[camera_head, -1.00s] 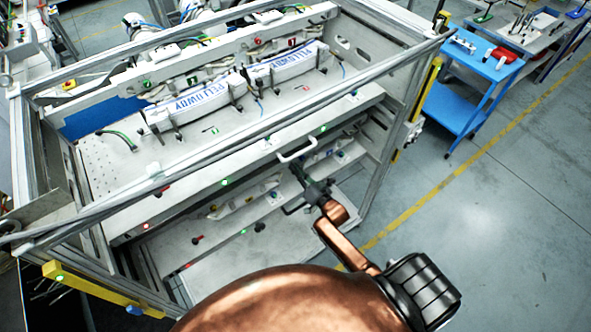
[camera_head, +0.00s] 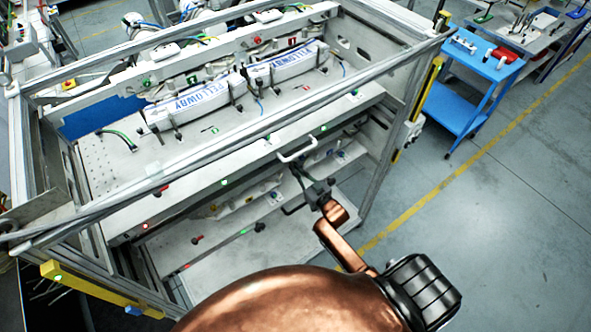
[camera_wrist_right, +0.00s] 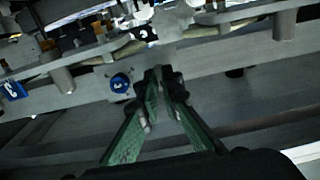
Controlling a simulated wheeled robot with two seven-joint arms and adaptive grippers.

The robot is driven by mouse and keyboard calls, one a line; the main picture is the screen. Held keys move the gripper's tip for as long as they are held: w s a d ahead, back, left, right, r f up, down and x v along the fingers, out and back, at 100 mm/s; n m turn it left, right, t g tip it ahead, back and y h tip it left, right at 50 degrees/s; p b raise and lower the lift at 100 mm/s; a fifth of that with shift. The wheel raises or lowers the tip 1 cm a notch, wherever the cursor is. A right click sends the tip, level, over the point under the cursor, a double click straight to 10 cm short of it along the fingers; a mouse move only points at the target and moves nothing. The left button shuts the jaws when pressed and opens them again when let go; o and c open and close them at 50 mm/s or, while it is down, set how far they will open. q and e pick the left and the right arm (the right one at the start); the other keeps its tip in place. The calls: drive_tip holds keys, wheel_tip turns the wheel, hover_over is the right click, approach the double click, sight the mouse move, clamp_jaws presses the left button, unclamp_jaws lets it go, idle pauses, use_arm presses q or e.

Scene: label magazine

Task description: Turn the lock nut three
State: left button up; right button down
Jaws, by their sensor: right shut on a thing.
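My right gripper (camera_head: 304,174) reaches into the lower level of the machine frame, under the white handle. In the right wrist view its green-padded fingers (camera_wrist_right: 160,78) close together at the tips on a small dark part, which I take to be the lock nut; the fingertips mostly hide it. A blue round piece (camera_wrist_right: 120,83) sits just left of the fingertips. My left gripper is not in view.
A white handle (camera_head: 297,149) and the upper deck edge lie close above my right gripper. Metal posts and rails surround the frame. A blue label (camera_wrist_right: 14,90) is at the wrist view's left. A blue cart (camera_head: 470,85) stands to the right; the floor between is clear.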

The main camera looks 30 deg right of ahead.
drive_tip(key=shift+f, duration=0.1)
drive_tip(key=c, duration=2.1)
unclamp_jaws()
drive_tip(key=shift+s, duration=0.1)
drive_tip(key=s, duration=0.8)
drive_tip(key=s+d, duration=0.1)
drive_tip(key=s, duration=0.2)
drive_tip(key=shift+s, duration=0.4)
